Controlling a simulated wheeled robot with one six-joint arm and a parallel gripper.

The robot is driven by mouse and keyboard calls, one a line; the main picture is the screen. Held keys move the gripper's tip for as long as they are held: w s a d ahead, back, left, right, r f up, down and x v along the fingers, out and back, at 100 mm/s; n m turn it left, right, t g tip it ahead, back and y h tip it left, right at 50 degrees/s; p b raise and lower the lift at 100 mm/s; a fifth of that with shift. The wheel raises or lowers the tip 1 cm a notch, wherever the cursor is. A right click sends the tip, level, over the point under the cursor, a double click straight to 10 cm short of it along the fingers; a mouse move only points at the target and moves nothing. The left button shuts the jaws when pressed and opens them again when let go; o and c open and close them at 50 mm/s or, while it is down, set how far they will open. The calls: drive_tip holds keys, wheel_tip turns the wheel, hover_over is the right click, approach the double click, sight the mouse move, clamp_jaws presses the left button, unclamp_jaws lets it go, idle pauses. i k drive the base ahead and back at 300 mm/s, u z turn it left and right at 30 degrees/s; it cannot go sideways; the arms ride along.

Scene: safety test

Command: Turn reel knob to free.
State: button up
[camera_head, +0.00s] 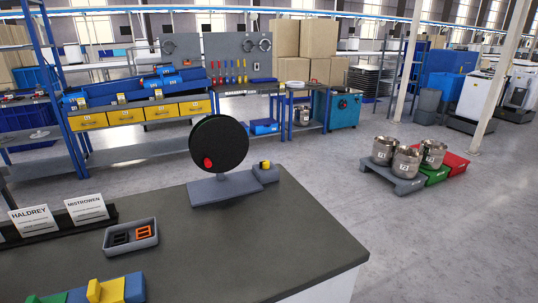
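The reel (222,138) is a large black disc standing upright on a grey stand with a flat base (212,191), near the far edge of the dark counter. A red knob (208,163) shows at the lower left of the disc's face. I cannot read any free or locked marking at this size, so I cannot tell the knob's setting. My gripper is not in this view, and nothing touches the reel or knob.
A small grey block with a yellow and black piece (265,167) sits right of the reel. A grey tray (132,247) holds black and orange parts. Name cards (88,209) stand left; coloured blocks (105,289) lie in front. The counter's right side (280,240) is clear.

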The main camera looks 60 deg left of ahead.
sight(265, 164)
drive_tip(key=u, duration=0.5)
drive_tip(key=i, duration=0.85)
drive_tip(key=u, duration=1.5)
drive_tip(key=i, duration=0.65)
drive_tip(key=u, duration=0.6)
